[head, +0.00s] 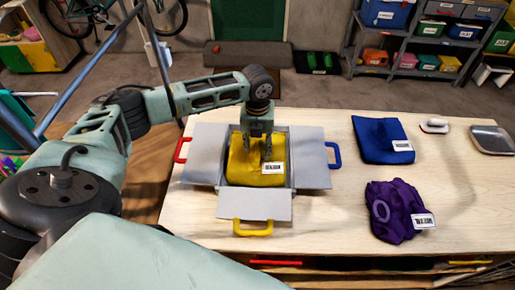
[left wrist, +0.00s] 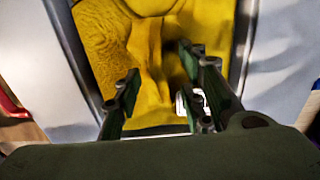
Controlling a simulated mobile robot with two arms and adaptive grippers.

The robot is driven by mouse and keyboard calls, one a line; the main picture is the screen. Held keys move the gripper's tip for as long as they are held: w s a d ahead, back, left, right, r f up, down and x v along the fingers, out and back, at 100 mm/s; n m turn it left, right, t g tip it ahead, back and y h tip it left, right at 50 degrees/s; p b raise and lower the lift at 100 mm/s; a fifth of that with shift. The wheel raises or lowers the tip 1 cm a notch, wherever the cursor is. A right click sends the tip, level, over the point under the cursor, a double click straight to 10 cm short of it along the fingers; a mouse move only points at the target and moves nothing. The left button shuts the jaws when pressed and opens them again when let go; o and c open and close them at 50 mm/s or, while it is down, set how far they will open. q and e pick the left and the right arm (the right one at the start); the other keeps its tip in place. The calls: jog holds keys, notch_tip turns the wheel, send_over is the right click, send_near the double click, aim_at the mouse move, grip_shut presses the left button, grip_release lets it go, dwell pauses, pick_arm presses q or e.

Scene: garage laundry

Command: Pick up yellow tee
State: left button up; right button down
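The yellow tee (head: 242,172) lies folded in the middle of a grey folding board (head: 205,142) with spread flaps on the table. A white barcode label is at its lower right. My left gripper (head: 258,154) points down at the tee with its fingers apart. In the left wrist view, the open fingers (left wrist: 163,98) are over the tee (left wrist: 115,55), and raised creases of cloth show between and beyond them. I cannot tell whether the fingertips touch the cloth. The label is partly hidden by a finger there. My right gripper is not in view.
The board has red (head: 182,150), blue (head: 335,155) and yellow (head: 253,229) handles. A folded blue cloth (head: 375,138), a crumpled purple cloth (head: 388,208), a small white object (head: 434,125) and a metal tray (head: 490,139) are to the right. Table room is clear around them.

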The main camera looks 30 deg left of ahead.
pick_arm(q)
jog(key=shift+s, duration=0.1)
jog(key=shift+c, duration=0.3)
grip_shut()
